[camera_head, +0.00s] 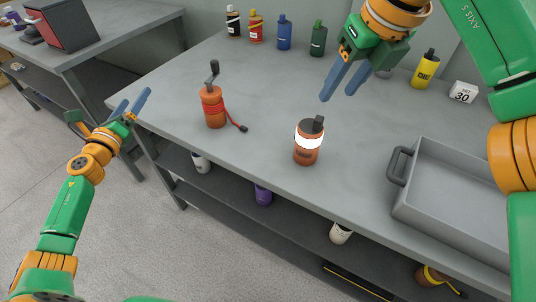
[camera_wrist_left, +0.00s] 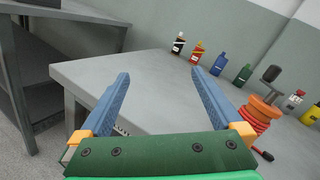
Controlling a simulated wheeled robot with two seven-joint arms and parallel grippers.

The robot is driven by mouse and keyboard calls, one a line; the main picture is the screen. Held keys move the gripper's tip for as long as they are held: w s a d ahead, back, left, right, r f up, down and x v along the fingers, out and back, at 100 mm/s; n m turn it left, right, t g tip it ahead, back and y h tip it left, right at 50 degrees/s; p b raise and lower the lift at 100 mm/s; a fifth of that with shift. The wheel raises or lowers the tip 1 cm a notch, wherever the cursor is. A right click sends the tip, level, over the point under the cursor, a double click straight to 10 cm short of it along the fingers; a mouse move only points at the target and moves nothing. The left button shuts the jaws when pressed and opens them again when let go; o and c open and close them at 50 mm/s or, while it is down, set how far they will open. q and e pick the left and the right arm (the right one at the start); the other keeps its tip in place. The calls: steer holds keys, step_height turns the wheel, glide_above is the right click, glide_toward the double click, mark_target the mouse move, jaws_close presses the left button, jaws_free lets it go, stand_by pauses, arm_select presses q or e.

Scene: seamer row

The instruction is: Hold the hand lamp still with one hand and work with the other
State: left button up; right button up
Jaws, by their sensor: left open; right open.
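An orange, dark-topped lamp (camera_head: 307,156) with a bright white band stands upright on the grey bench (camera_head: 262,95). To its left stands an orange body (camera_head: 213,107) with a dark crank on top and a red cord wrapped around it; the cord's dark end lies on the bench. It also shows at the right of the left wrist view (camera_wrist_left: 257,115). I cannot tell which one the task calls the hand lamp. My left gripper (camera_head: 137,97) is open and empty by the bench's left edge. My right gripper (camera_head: 338,96) is open and empty, above and behind the banded lamp.
A grey tray (camera_head: 455,188) with a dark handle sits at the bench's right. Several bottles, including a blue one (camera_head: 284,34) and a yellow oil bottle (camera_head: 425,70), and a "SET 30" block (camera_head: 463,92) line the back. A lower shelf holds more bottles. The bench between is clear.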

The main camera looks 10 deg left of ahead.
mark_target(309, 142)
arm_select(q)
steer(key=d+r+t+h, duration=0.3)
steer(key=d+r+h, duration=0.9)
steer(key=r, duration=0.6)
steer(key=s+d+f+m+g, duration=0.2)
steer(key=d+f+m, duration=0.2)
steer(key=d+f, duration=0.3)
steer(key=s+d+f+m+g+h, duration=0.1)
steer(key=d+f+m, duration=0.4)
steer(key=d, duration=0.6)
steer(key=s+d+f+m+g, duration=0.3)
steer(key=d+f+m+g, duration=0.1)
steer(key=d+f, duration=0.6)
steer(key=shift+m+h, duration=0.4)
steer(key=shift+m, duration=0.2)
steer(key=x, duration=0.7)
steer(key=shift+s+d+f, duration=0.1)
steer(key=shift+d+f, duration=0.2)
steer(key=shift+d, duration=0.2)
